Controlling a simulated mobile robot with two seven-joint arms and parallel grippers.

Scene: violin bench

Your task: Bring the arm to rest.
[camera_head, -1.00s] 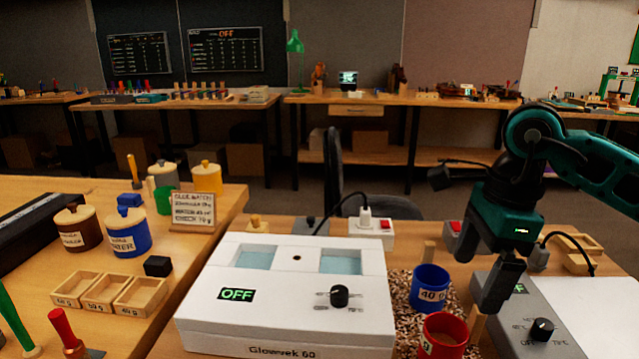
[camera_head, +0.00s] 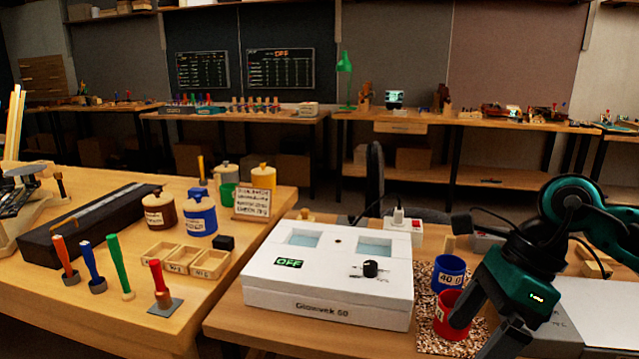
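My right arm comes in from the right edge, and its dark gripper (camera_head: 503,341) hangs low at the bottom right, beside the red cup. My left gripper is not in view. The red cup (camera_head: 452,314) and the blue cup marked 40 (camera_head: 448,274) stand on the speckled mat (camera_head: 424,313). The white glue heater (camera_head: 330,287) reads OFF and has two bluish wells and a black knob.
A white-topped grey plate (camera_head: 588,318) lies behind my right gripper. On the left bench are colored-handled tools (camera_head: 119,268), small wooden trays (camera_head: 210,263), lidded pots (camera_head: 197,216) and a sign card (camera_head: 252,203). A power strip (camera_head: 404,229) sits behind the heater.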

